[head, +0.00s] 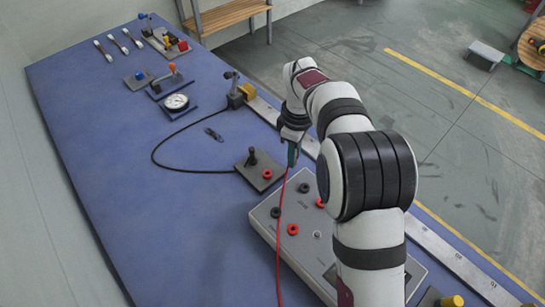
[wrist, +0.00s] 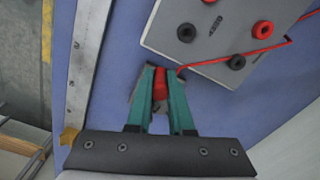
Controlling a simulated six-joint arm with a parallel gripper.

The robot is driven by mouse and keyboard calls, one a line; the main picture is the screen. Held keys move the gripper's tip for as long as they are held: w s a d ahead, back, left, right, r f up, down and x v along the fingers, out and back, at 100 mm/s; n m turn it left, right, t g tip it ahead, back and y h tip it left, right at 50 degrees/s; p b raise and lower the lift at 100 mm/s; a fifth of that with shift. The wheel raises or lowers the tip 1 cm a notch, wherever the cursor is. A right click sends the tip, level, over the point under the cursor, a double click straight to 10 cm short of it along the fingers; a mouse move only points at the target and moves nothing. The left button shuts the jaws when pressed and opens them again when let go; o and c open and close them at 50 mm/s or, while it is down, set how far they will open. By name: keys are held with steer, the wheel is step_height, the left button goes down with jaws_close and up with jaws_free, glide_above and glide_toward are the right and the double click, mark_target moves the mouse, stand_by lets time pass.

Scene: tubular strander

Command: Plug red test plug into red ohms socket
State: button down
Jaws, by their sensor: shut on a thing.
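My gripper (head: 292,160) is shut on the red test plug (wrist: 160,84), which sits between the two green fingers in the wrist view. A red cable (head: 281,225) runs from it towards the front in the head view. The grey meter box (head: 262,226) lies to the right of the held plug in the wrist view, apart from it. Its top has a red socket (head: 292,229), which also shows in the wrist view (wrist: 263,29), a second red socket (head: 320,202) and black sockets (head: 275,212) (head: 304,187). I cannot read which is ohms. The plug's tip is hidden.
A small dark plate (head: 258,180) with a black plug (head: 252,157) and a red socket stands beside the box. A black cable (head: 165,168) loops left. A metal rail (head: 447,284) runs along the right table edge. A gauge (head: 176,102) stands farther back.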

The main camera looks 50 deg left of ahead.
steer(key=w+d+r, duration=0.2)
steer(key=d+r, duration=0.1)
steer(key=d, duration=0.1)
steer(key=s+d+r+m, duration=0.1)
steer(key=s+d+m, duration=0.2)
steer(key=s, duration=0.3)
steer(key=s+d+r+m, duration=0.1)
steer(key=s+d+m, duration=0.3)
steer(key=s, duration=0.3)
steer(key=shift+d+m, duration=0.15)
steer(key=shift+m, duration=0.75)
steer(key=shift+f, duration=3)
steer(key=shift+f, duration=1)
steer(key=c, duration=0.7)
jaws_free()
